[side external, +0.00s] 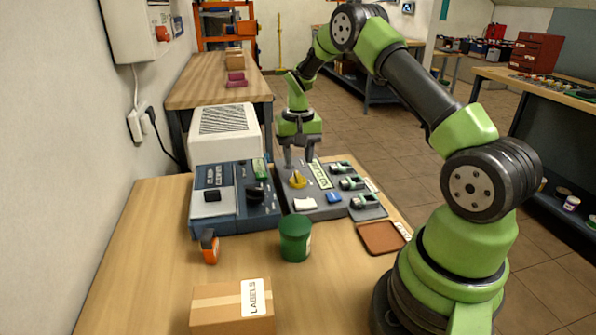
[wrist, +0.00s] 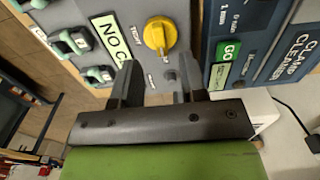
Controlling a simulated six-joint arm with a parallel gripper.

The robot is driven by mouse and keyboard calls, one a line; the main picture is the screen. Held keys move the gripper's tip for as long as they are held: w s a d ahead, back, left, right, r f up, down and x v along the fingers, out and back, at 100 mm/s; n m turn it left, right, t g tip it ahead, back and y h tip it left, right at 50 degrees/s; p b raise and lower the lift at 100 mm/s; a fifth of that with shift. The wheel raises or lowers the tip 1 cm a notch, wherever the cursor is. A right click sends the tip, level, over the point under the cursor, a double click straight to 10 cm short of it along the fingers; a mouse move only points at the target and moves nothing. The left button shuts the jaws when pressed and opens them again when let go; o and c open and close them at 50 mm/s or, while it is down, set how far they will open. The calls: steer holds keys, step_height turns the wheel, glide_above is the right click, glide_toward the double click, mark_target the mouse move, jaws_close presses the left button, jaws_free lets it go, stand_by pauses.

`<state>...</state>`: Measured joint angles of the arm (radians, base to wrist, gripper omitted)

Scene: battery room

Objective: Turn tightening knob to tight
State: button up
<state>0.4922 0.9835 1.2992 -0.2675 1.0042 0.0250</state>
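The yellow tightening knob (side external: 298,180) stands on the grey panel (side external: 326,211), and also shows in the wrist view (wrist: 158,35). Its narrow ridge points toward my gripper in the wrist view. Small lettering beside the knob is too small to read surely. My gripper (side external: 302,160) hangs above the panel's back part with its fingers down. In the wrist view my gripper (wrist: 158,72) is open, with a clear empty gap between its fingers. The knob lies beyond the fingertips, roughly in line with the gap, and I see no contact.
Several green-and-black clamps (side external: 352,183) sit at the right.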

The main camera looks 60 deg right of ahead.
mark_target(298, 175)
steer(key=shift+f, duration=2.3)
jaws_close()
